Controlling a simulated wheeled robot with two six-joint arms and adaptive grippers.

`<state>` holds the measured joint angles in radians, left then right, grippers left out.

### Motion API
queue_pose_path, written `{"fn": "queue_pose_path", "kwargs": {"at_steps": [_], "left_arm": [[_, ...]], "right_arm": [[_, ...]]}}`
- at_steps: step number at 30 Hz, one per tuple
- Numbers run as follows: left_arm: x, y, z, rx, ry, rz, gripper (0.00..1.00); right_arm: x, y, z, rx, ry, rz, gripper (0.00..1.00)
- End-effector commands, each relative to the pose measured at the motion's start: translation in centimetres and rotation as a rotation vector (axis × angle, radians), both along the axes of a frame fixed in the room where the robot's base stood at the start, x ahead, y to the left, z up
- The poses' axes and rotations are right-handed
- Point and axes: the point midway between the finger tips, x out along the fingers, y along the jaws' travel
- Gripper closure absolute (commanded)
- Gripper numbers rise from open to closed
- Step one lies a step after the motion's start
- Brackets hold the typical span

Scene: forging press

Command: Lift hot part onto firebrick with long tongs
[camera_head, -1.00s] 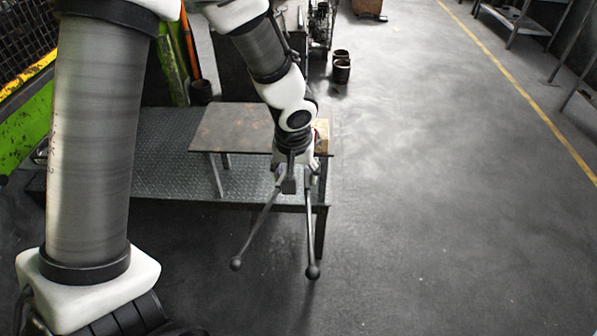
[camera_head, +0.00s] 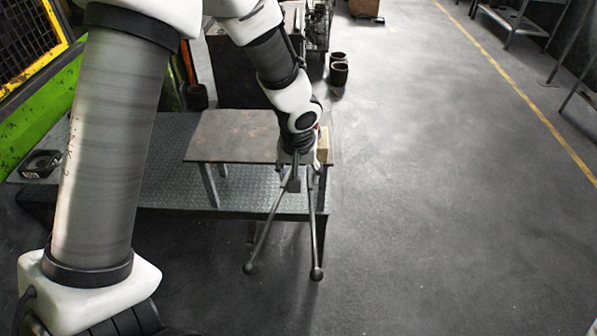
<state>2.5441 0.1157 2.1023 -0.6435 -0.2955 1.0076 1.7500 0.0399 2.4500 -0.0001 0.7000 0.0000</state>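My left arm comes in from the left and reaches over a small metal table. Its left gripper (camera_head: 293,172) points down at the table's front right and appears shut on the long tongs (camera_head: 265,232). The tongs' two dark handles spread toward me, past the table's front edge, and end in balls. Their jaws are hidden behind the gripper and wrist. A tan block, probably the firebrick (camera_head: 323,145), shows partly at the table's right edge, just right of my wrist. I cannot make out the hot part. My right gripper is out of view.
The raised plate (camera_head: 225,135) stands on a lower checkered-metal platform (camera_head: 165,180). Green and yellow machine guarding (camera_head: 40,125) stands at the left. The floor at the right is clear.

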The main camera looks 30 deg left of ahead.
Motion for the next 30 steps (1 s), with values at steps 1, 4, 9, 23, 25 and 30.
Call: {"fn": "queue_pose_path", "kwargs": {"at_steps": [1, 4, 9, 23, 25, 30], "left_arm": [[0.0, 0.0, 0.1, 0.0, -0.001, 0.0, 1.0], [0.0, 0.0, 0.1, 0.0, -0.001, 0.0, 1.0], [0.3, 0.1, 0.1, 0.0, -0.001, 0.0, 1.0], [1.2, 0.6, 0.2, -0.001, -0.004, 0.001, 1.0], [1.4, 0.7, 0.2, -0.001, -0.004, 0.001, 1.0], [1.7, 0.9, 0.2, 0.0, -0.004, 0.0, 1.0]], "right_arm": [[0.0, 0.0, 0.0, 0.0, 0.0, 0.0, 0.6], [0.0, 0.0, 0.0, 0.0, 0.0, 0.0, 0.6], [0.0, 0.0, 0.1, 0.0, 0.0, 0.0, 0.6], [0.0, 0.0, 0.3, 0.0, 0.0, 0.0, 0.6], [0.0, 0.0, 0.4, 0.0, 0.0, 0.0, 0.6], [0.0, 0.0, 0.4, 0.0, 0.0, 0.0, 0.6]]}}
